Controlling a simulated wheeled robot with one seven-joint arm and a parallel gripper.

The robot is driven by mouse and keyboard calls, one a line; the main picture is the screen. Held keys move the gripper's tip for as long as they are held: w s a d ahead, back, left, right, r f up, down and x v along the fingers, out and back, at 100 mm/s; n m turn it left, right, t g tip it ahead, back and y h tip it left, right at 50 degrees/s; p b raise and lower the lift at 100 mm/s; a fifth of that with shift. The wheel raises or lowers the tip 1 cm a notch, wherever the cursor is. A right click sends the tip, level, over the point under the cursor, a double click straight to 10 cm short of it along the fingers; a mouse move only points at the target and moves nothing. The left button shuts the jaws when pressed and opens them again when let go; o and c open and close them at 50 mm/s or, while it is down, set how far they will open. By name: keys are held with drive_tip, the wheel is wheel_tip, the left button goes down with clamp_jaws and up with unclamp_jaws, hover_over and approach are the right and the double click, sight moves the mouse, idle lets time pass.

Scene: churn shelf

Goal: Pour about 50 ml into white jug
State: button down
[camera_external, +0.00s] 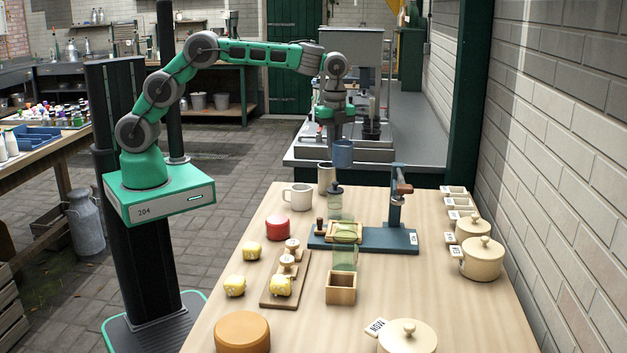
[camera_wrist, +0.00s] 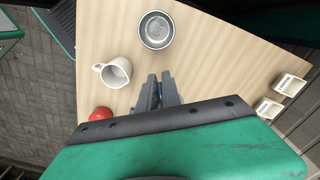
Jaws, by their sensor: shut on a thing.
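A red round block (camera_external: 277,227) is in front of the jug. A blue-grey press (camera_external: 385,240) and greenish glass jars (camera_external: 344,257) stand nearby. Lidded pots (camera_external: 482,260) line the right.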

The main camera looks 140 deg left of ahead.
sight(334, 160)
drive_tip(key=w+a+f+m+p, duration=0.2)
drive_tip(key=a+m+p, duration=0.5)
drive_tip(key=m, duration=1)
drive_tip(key=shift+f+m, duration=0.25)
drive_tip(key=shift+m, duration=0.15)
drive_tip(key=shift+r, duration=0.1)
drive_tip(key=d+f+y, duration=0.1)
drive_tip(key=d+y, duration=0.1)
drive_tip(key=s+d+t+y, duration=0.1)
drive_tip(key=d+y, duration=0.1)
drive_tip(key=y, duration=0.1)
drive_tip(key=d+f+y, duration=0.1)
drive_tip(key=d+y, duration=0.1)
drive_tip(key=shift+s+d+f+t+y, duration=0.2)
drive_tip(key=shift+f+t+y, duration=0.1)
drive_tip(key=shift+f+t, duration=0.1)
drive_tip(key=shift+s+d+r+y+p, duration=0.15)
drive_tip(key=shift+d+r+y+p, duration=0.15)
drive_tip(key=shift+d+r+y, duration=0.35)
